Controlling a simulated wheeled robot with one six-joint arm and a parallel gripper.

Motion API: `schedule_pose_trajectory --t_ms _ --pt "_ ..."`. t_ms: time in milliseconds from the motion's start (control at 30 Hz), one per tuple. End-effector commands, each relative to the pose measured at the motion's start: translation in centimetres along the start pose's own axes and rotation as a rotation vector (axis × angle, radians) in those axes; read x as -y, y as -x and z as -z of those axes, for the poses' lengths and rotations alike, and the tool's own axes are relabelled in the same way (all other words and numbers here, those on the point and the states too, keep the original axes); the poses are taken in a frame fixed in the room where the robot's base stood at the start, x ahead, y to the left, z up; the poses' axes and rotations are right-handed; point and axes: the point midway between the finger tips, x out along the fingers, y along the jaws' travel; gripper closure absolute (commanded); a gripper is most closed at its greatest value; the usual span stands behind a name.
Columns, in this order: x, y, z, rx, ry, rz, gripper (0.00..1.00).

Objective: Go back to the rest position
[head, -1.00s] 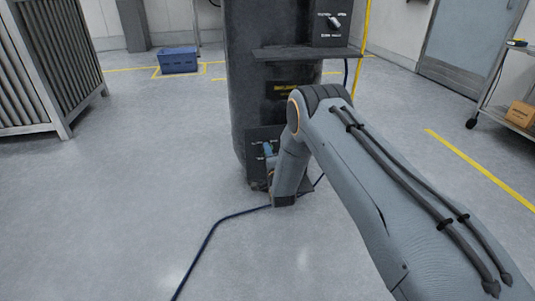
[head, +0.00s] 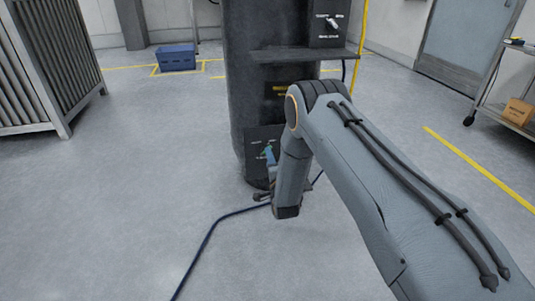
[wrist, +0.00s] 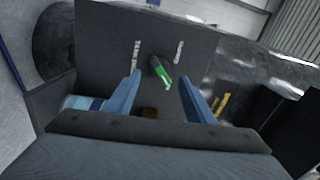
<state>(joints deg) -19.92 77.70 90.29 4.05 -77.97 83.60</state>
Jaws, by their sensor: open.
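The dark cylindrical filler column (head: 245,60) stands ahead in the head view. A low dark panel (head: 256,138) sits at its foot, partly behind my arm. In the wrist view this panel (wrist: 110,35) carries white lettering and a knob with a green lever (wrist: 162,74). My gripper (wrist: 160,92) is open, with its two blue fingers apart. The green lever appears in the gap between the fingertips; I cannot tell whether either finger touches it. In the head view my gripper is small and mostly hidden by my wrist.
A dark blue hose (head: 207,240) runs over the floor from the column's foot. A shelf (head: 300,53) and an upper switch panel (head: 328,22) stick out higher on the column. A blue crate (head: 177,57) lies behind left, a metal rack (head: 40,70) stands left. The left floor is clear.

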Motion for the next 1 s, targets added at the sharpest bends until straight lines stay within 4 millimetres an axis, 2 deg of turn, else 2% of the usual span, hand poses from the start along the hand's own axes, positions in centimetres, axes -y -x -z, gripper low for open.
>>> schedule_pose_trajectory --t_ms 100,200,700,867,1000 --pt "0.1 1.4 0.0 0.0 0.0 -0.001 0.51" --pt "0.0 2.0 0.0 0.0 0.0 -0.001 0.51" --pt "0.1 2.1 -0.1 0.002 0.005 -0.006 0.51" --pt "2.0 1.7 -1.6 0.035 0.076 -0.076 0.51" --pt "4.7 2.3 -4.3 0.106 0.211 -0.206 0.51"
